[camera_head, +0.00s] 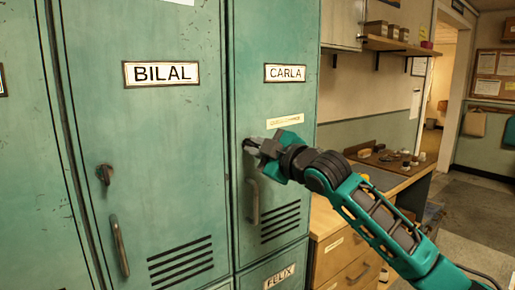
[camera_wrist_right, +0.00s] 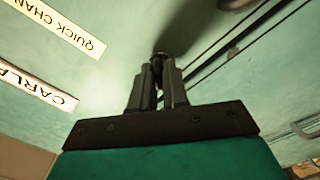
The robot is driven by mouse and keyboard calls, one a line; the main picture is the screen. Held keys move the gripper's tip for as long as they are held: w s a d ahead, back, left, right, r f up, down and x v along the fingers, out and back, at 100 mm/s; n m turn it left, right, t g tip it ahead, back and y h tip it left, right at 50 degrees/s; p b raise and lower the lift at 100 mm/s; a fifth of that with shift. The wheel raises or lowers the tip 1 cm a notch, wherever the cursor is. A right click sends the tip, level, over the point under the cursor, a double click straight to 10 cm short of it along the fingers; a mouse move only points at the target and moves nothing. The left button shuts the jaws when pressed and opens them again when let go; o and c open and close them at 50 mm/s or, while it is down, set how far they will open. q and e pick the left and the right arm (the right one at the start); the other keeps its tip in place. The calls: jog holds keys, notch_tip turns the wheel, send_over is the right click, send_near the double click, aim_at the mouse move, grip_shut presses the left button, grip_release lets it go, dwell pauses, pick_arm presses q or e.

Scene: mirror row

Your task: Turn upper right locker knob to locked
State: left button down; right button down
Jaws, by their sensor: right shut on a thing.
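The upper right locker (camera_head: 275,40) is a green door labelled CARLA, with a curved handle (camera_head: 253,202) and vent slots below. My right gripper (camera_head: 256,146) reaches in from the right and is at the left side of this door, above the handle. In the right wrist view its fingers (camera_wrist_right: 159,70) are close together against the door, shut on the small dark locker knob (camera_wrist_right: 158,58). The fingers hide most of the knob, so I cannot tell which way it is turned. My left gripper is not in view.
The BILAL locker (camera_head: 165,30) stands to the left, with its own knob (camera_head: 105,173) and handle (camera_head: 119,246). A FELIX locker (camera_head: 250,277) is below. A wooden drawer desk (camera_head: 345,245) stands to the right, under a shelf (camera_head: 398,45). Open floor lies farther right.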

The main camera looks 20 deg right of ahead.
jog(key=m, duration=1)
jog(key=shift+m, duration=0.4)
dwell(0.4)
jog(key=c, duration=1.2)
grip_release()
jog(key=b+v, duration=0.1)
jog(key=v, duration=1.2)
jog(key=shift+b, duration=0.3)
